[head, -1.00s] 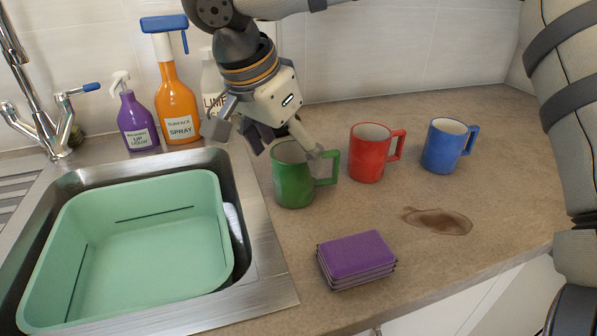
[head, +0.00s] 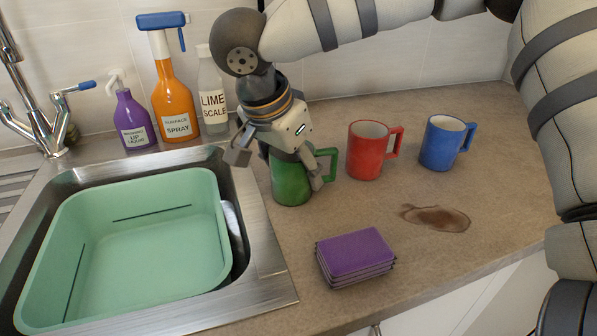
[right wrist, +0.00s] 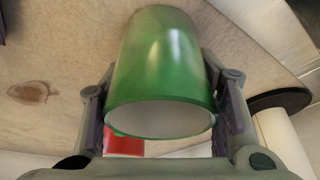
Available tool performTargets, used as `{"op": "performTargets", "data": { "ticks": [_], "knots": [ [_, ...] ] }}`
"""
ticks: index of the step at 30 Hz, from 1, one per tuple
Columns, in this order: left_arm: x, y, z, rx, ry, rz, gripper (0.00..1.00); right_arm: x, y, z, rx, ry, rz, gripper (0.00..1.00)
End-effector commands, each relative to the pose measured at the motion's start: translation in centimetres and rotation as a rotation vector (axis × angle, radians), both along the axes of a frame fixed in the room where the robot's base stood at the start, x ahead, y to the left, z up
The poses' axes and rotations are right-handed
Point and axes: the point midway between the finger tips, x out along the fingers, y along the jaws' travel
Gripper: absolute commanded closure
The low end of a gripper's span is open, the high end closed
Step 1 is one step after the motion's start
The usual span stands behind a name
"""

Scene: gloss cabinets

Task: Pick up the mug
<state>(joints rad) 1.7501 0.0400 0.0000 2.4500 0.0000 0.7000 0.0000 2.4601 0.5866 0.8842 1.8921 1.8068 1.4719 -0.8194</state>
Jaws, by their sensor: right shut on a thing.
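The green mug (head: 291,186) stands upright on the counter to the right of the sink. My right gripper (head: 280,168) reaches down over it and is shut on its body. In the right wrist view the green mug (right wrist: 160,60) sits between the two fingers of my right gripper (right wrist: 160,85), its open rim towards the camera. In the head view the gripper hides most of the mug's rim, and its handle shows at the right. A red mug (head: 366,155) and a blue mug (head: 440,148) stand to the right. My left gripper is not in view.
A sink with a green basin (head: 215,235) lies to the left. A purple bottle (head: 130,125), an orange spray bottle (head: 172,105) and a lime scale bottle (head: 212,100) stand behind it. Purple sponges (head: 355,252) and a brown spill (head: 437,218) are on the counter.

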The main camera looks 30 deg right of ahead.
Motion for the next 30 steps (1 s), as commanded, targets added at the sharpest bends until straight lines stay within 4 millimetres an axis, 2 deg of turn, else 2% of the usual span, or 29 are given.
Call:
{"op": "performTargets", "data": {
  "ticks": [5,8,10,17,21,24,30],
  "knots": [
    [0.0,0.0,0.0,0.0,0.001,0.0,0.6,0.1,0.0,0.4,0.0,-0.001,0.0,0.84],
    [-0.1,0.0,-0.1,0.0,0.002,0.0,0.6,0.1,0.0,1.6,0.0,-0.004,-0.001,0.84],
    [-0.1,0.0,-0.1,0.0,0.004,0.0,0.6,0.1,0.0,3.2,0.0,-0.005,0.0,0.84],
    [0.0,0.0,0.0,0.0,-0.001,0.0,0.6,-4.5,3.0,9.6,-0.002,-0.008,0.005,0.84],
    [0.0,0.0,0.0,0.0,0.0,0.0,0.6,-8.1,5.3,11.2,-0.004,-0.004,0.005,0.84],
    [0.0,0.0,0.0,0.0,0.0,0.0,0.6,-10.0,6.5,12.1,-0.002,-0.002,0.004,0.84],
    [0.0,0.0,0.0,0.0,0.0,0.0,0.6,-11.7,7.6,13.0,-0.001,0.0,0.001,0.84]
  ]
}}
